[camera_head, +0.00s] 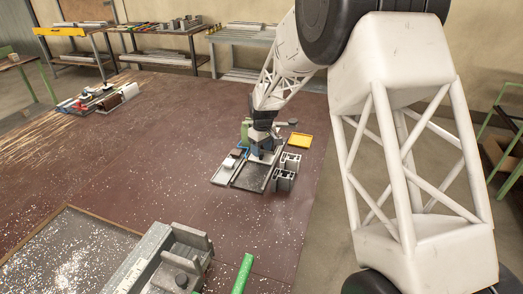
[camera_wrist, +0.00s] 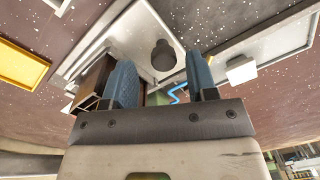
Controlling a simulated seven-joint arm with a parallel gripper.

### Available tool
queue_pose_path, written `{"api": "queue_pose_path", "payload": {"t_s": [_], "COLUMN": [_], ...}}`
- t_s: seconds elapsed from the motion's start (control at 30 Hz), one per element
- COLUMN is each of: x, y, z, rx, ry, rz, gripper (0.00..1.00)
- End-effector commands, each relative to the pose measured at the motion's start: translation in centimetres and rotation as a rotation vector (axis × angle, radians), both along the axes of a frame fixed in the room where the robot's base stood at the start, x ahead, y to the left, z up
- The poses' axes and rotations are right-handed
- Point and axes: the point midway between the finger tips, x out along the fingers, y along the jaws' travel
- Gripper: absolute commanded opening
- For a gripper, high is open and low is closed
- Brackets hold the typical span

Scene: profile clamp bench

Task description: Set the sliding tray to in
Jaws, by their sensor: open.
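A light grey metal tray (camera_wrist: 128,28) with a dark round knob (camera_wrist: 163,55) fills the upper middle of the wrist view; it looks like the sliding tray. In the head view the low fixture (camera_head: 225,178) with its flat plates lies on the brown bench, partly hidden by my gripper (camera_head: 259,153). My gripper (camera_wrist: 160,70) has two blue fingers, which stand apart with the knob showing between and beyond their tips. I cannot tell whether a finger touches the knob. How far the tray is slid in cannot be told.
Grey slotted profiles (camera_head: 285,172) stand close right of my gripper. A yellow tray (camera_head: 299,141) lies behind them, near the bench's right edge. A larger grey clamp (camera_head: 180,262) and a green bar (camera_head: 243,273) are at the front. The bench's middle left is clear.

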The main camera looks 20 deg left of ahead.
Motion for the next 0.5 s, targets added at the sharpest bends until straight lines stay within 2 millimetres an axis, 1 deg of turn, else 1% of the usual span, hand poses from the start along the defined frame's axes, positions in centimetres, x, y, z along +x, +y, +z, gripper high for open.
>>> {"api": "queue_pose_path", "payload": {"t_s": [0.4,0.5], "x": [0.3,0.3], "y": [-0.1,-0.1], "z": [5.0,6.0], "rx": [0.001,0.002], "ry": [-0.003,-0.003], "rz": [0.0,0.0], "gripper": [0.53,0.53]}}
